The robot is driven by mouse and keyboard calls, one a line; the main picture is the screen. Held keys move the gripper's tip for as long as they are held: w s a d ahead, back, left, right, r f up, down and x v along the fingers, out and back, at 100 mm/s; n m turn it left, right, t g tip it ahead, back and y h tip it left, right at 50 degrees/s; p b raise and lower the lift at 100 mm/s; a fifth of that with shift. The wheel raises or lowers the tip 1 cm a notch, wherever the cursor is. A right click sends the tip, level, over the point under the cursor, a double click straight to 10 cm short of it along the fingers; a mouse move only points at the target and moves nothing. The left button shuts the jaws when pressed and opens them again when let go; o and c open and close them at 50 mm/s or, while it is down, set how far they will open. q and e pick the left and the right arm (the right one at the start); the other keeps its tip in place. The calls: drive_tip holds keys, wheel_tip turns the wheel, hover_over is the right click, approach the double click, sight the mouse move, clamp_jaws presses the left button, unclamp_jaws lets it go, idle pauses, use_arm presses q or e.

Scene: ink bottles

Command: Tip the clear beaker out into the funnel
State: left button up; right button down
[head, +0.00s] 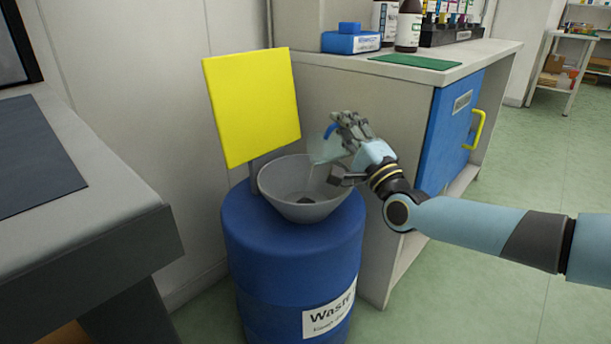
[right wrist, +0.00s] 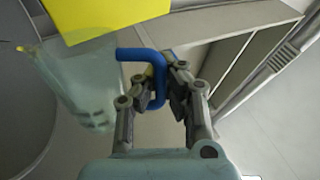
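The clear beaker (head: 324,150) is tilted over the grey funnel (head: 300,200), with its mouth toward the bowl. It has a blue handle, and my right gripper (head: 345,150) is shut on that handle. In the right wrist view the fingers (right wrist: 166,90) close around the blue handle (right wrist: 150,58), and the see-through beaker (right wrist: 80,85) hangs to the left. A thin pale streak shows below the beaker in the head view; I cannot tell for sure that it is liquid. The funnel sits on top of a blue waste drum (head: 275,265). My left gripper is not in view.
A yellow panel (head: 252,105) stands behind the funnel. A cabinet (head: 390,115) with a blue door is just right of the drum, carrying a blue box (head: 350,40), a green mat (head: 416,61) and bottles (head: 408,28). A grey bench (head: 120,200) is at the left. Open floor lies at the right.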

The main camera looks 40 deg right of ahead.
drive_tip(key=shift+a, duration=0.1)
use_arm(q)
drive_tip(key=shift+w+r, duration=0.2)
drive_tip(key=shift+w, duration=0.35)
use_arm(e)
drive_tip(key=shift+a+n, duration=0.1)
drive_tip(key=shift+n, duration=0.3)
